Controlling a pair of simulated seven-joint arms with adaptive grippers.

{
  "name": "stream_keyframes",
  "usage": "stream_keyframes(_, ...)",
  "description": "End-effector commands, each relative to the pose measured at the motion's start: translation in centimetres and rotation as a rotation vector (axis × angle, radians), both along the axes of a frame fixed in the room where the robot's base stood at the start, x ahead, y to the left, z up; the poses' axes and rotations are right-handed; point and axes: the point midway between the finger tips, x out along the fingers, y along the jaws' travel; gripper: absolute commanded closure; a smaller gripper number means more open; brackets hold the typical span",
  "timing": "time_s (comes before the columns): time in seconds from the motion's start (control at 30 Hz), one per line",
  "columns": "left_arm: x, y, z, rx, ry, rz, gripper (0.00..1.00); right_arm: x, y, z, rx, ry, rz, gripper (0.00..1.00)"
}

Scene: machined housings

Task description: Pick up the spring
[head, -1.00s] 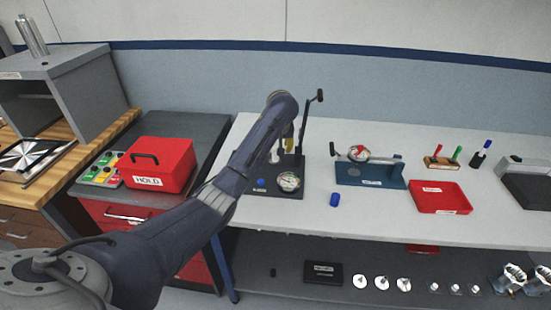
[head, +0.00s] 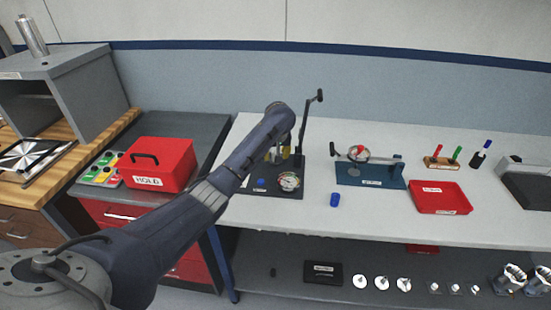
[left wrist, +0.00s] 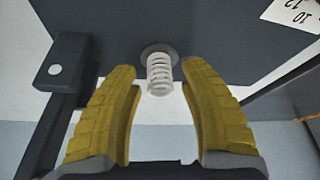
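The spring (left wrist: 159,76) is a pale coil in the left wrist view, seated on a round grey seat on the dark plate of a tester (head: 284,190). My left gripper (left wrist: 157,72) has two yellow fingers, spread open, one on each side of the spring. Gaps show between the spring and both fingers. In the head view my left gripper (head: 287,146) is over the tester, mostly hidden behind my own arm, and I cannot clearly make out the spring there. My right gripper is not in view.
The tester has a dial gauge (head: 289,181) and an upright lever (head: 307,125) close to my wrist. A blue cylinder (head: 335,199), a blue gauge stand (head: 370,174) and a red tray (head: 440,197) are to the right. A red HOLD box (head: 158,166) is left.

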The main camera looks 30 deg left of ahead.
Motion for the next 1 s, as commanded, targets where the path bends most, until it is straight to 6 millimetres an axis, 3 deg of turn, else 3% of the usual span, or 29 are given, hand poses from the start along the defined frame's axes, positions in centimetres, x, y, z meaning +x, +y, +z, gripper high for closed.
stream_keyframes(0.03, 0.0, 0.0, 0.0, 0.0, 0.0, 0.0, 0.64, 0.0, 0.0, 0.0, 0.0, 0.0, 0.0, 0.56)
stream_keyframes(0.37, 0.0, 0.0, 0.0, 0.0, 0.0, 0.0, 1.0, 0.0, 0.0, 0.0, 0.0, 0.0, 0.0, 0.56)
stream_keyframes(0.83, 0.0, 0.0, 0.2, -0.001, -0.001, 0.0, 1.0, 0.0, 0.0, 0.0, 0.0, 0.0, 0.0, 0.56)
stream_keyframes(1.0, 0.1, -0.1, 1.7, -0.002, -0.003, -0.002, 1.0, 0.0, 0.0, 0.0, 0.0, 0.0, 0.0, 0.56)
